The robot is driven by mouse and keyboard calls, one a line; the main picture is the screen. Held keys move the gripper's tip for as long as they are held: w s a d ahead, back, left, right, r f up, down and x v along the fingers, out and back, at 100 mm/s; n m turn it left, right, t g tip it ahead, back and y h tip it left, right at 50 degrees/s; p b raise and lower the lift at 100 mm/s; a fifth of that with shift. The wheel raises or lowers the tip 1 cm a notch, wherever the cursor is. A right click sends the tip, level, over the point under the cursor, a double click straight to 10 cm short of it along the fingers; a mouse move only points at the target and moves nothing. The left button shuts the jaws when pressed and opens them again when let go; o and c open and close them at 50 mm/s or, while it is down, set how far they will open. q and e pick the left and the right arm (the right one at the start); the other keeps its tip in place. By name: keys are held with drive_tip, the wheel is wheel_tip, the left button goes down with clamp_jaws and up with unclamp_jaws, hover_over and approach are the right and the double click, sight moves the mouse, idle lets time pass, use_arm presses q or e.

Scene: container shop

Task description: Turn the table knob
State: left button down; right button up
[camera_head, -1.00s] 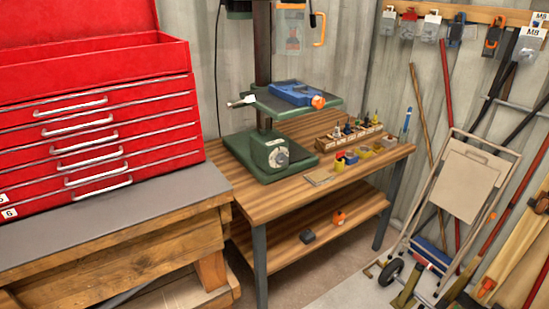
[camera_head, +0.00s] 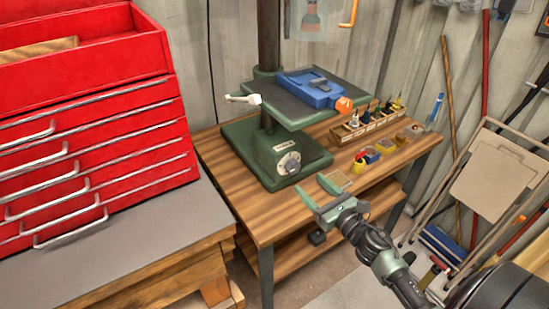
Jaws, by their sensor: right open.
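The green drill press has a flat table (camera_head: 283,103) on a dark column. A pale knob or lever handle (camera_head: 243,98) sticks out from the table's left side. I cannot tell for sure which of the two is the table knob. My right gripper (camera_head: 331,184) is open and empty, at the front edge of the wooden bench, to the right of and below the dial and apart from both. My left gripper is out of view.
A blue vise (camera_head: 312,89) with an orange knob (camera_head: 344,104) sits on the press table. A wooden bit rack (camera_head: 360,128) and small bins (camera_head: 371,155) stand at the bench's right. A red tool chest (camera_head: 85,120) is at left. A folded cart (camera_head: 492,180) leans at right.

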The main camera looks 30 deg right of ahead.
sight(295, 169)
drive_tip(key=w, duration=0.2)
drive_tip(key=w+p, duration=0.1)
drive_tip(key=w, duration=0.3)
drive_tip(key=shift+w+a+r+p, duration=0.25)
drive_tip(key=shift+a+r+p, duration=0.05)
drive_tip(key=shift+a+r, duration=0.1)
drive_tip(key=shift+w+f, duration=0.1)
drive_tip(key=shift+w, duration=0.35)
clamp_jaws()
